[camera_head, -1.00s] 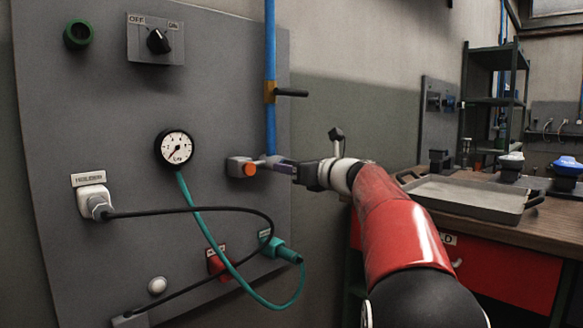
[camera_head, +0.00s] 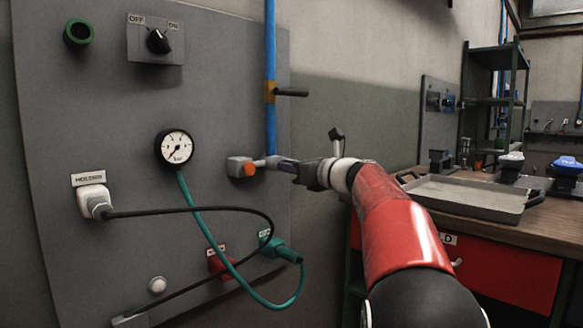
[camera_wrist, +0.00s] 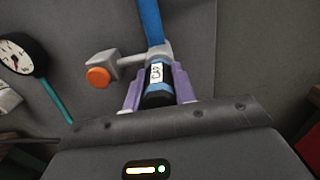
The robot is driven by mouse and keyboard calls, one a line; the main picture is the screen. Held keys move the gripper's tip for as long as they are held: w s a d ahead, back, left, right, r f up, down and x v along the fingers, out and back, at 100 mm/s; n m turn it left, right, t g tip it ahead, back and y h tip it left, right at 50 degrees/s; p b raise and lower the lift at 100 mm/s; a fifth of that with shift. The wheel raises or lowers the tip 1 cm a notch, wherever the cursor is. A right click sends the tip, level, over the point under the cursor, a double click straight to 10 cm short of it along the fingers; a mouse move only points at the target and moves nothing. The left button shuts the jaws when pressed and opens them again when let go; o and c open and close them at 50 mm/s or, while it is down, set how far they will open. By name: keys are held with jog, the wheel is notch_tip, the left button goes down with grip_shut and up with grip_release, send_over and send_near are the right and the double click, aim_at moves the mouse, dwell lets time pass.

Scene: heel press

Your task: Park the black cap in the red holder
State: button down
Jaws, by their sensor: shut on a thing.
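The black cap (camera_wrist: 158,98) has a white label reading CAP and a blue band. In the wrist view it sits between the purple fingers of my gripper (camera_wrist: 160,92), which is shut on it. The cap lines up with the end of the grey pipe fitting (camera_wrist: 132,62); I cannot tell whether it is still joined to it. In the head view my gripper (camera_head: 284,166) is at that fitting (camera_head: 240,167), and the cap is hidden by the fingers. The red holder (camera_head: 217,264) is low on the grey panel, partly behind the teal hose.
The blue pipe (camera_head: 270,130) runs down to the fitting, which has an orange button (camera_head: 249,170). A teal hose (camera_head: 207,232) and black cable (camera_head: 190,210) loop across the panel. A green ring-shaped holder (camera_head: 78,34) is at upper left. A bench with a tray (camera_head: 465,200) is at right.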

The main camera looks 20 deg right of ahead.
jog(key=shift+s, duration=0.1)
jog(key=shift+b+v, duration=0.55)
jog(key=shift+v, duration=2.35)
jog(key=shift+s, duration=0.15)
jog(key=s+a+f+b, duration=0.2)
jog(key=a+f+b, duration=0.5)
jog(key=f, duration=0.5)
jog(key=s+a+f+b, duration=0.3)
jog(key=a+f+b, duration=0.5)
jog(key=f+b, duration=0.3)
jog(key=shift+s+f, duration=0.3)
jog(key=shift+f, duration=0.2)
dwell(0.3)
jog(key=shift+x, duration=2.5)
